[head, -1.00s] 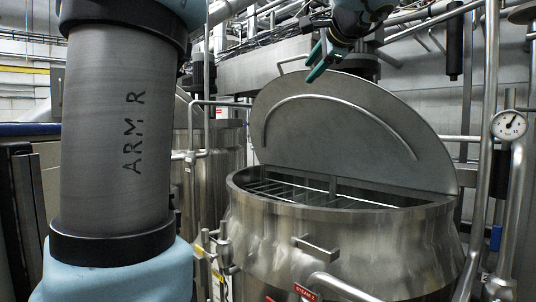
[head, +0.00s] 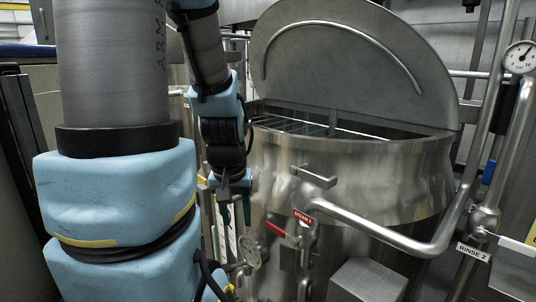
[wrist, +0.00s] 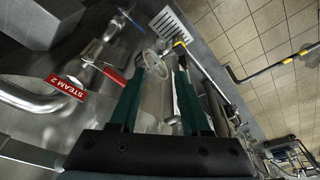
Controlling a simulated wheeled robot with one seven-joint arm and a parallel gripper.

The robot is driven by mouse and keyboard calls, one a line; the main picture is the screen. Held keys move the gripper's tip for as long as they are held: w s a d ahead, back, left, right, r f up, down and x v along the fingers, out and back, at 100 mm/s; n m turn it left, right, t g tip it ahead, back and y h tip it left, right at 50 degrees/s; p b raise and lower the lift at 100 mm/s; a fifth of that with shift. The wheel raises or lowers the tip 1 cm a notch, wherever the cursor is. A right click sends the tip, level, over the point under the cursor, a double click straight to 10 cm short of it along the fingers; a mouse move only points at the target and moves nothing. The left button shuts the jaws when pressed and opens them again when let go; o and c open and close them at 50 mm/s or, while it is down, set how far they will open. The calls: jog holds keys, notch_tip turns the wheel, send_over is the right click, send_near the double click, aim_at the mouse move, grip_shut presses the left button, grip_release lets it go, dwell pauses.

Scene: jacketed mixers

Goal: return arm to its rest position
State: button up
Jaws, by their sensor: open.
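My gripper (head: 236,212) hangs pointing down in front of the left side of the steel mixer vessel (head: 380,175) in the head view. Its green fingers are apart with nothing held between them, as the wrist view also shows (wrist: 160,95). My arm comes down from the upper left, folded close to my body. The mixer's round lid (head: 350,65) stands raised behind the open rim, and a grid shows inside the opening.
A steam valve with a red handle (head: 282,232) and a red STEAM 2 tag (head: 303,217) is just right of my gripper. A bent pipe (head: 400,240) crosses the vessel's front. A gauge (head: 520,57) and RINSE 2 valve (head: 500,241) are at right. Tiled floor (wrist: 260,45) shows in the wrist view.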

notch_tip(320, 180, down, 11)
jog(key=s+g+b, duration=0.1)
jog(key=b, duration=0.8)
jog(key=shift+s+d+r, duration=0.15)
jog(key=shift+d+r, duration=0.05)
